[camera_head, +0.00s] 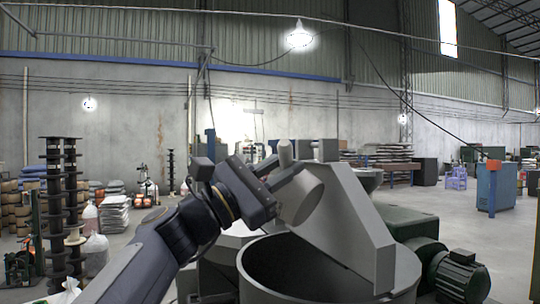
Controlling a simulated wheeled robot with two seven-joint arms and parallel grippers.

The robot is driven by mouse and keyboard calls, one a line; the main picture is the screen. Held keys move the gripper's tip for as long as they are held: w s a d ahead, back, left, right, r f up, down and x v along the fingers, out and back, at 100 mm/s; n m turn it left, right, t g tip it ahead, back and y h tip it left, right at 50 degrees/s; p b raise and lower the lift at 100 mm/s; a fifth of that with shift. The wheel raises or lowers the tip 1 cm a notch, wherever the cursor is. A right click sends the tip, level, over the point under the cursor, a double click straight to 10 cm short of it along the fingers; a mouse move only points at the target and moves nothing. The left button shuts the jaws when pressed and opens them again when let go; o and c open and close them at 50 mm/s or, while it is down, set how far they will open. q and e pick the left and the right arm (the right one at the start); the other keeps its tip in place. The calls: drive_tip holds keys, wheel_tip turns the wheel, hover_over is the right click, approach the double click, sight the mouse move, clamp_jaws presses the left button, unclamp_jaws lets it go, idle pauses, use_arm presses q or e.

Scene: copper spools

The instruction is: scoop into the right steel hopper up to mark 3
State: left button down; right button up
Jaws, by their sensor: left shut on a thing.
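My left gripper (288,174) reaches in from the left and is shut on a grey scoop (303,203). The scoop's rounded handle end (286,152) sticks up above the fingers, and its cylindrical body hangs tilted below them. The scoop is above the back left rim of a large round grey steel hopper (256,282) at the bottom centre. I cannot tell whether this is the right hopper. Its marks and contents do not show. A slanted grey panel (345,215) stands over the hopper and hides part of its inside. My right gripper is out of view.
A green machine with a dark motor (460,275) stands at the lower right. Another grey bowl (370,176) shows behind the slanted panel. Dark stacked spools (55,210) and pale jugs (96,250) stand at the left. Open floor lies at the right, before a blue cabinet (496,186).

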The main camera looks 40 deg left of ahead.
use_arm(q)
drive_tip(key=shift+d+r+m+g+p, duration=0.3)
drive_tip(key=shift+r+m, duration=0.1)
drive_tip(key=shift+m, duration=0.1)
drive_tip(key=d+f+m+g+p, duration=0.1)
drive_tip(key=m+g, duration=0.1)
drive_tip(key=m, duration=0.1)
drive_tip(key=d+f+m+g+p, duration=0.2)
drive_tip(key=m+g, duration=0.1)
drive_tip(key=m, duration=0.1)
drive_tip(key=d+f+m+g+y+p, duration=0.1)
drive_tip(key=m+g, duration=0.1)
drive_tip(key=m, duration=0.1)
drive_tip(key=shift+w+d+f+m+p, duration=0.15)
drive_tip(key=shift+w+f+m+p, duration=0.1)
drive_tip(key=shift+w+m+p, duration=0.15)
drive_tip(key=shift+r, duration=0.8)
drive_tip(key=shift+s, duration=0.1)
